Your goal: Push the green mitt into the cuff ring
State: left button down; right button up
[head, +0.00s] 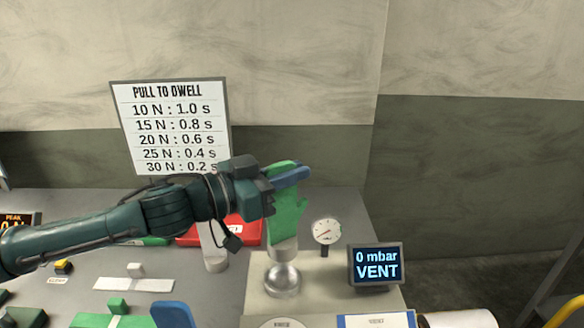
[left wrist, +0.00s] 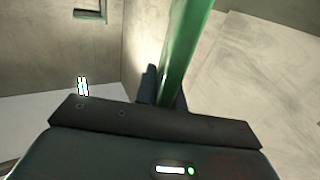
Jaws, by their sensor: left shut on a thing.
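The green mitt (head: 287,222) hangs upright in the head view, fingers up. My left gripper (head: 288,178) is shut on its upper part, with a blue finger across it. In the left wrist view the mitt shows as a green strip (left wrist: 187,45) between the dark fingers. Below the mitt a pale collar (head: 283,243) sits above a shiny metal base (head: 283,279), which appears to belong to the cuff ring's stand. I cannot tell whether the mitt's lower edge is inside the ring or only above it. My right gripper is not in view.
A dial gauge (head: 326,231) and a screen reading 0 mbar VENT (head: 376,264) stand close on the right. A red box (head: 236,231) and a pale post (head: 214,255) are on the left. A PULL TO DWELL sign (head: 172,125) stands behind. A blue object (head: 172,315) is at the front.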

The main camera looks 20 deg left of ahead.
aim_at(296, 200)
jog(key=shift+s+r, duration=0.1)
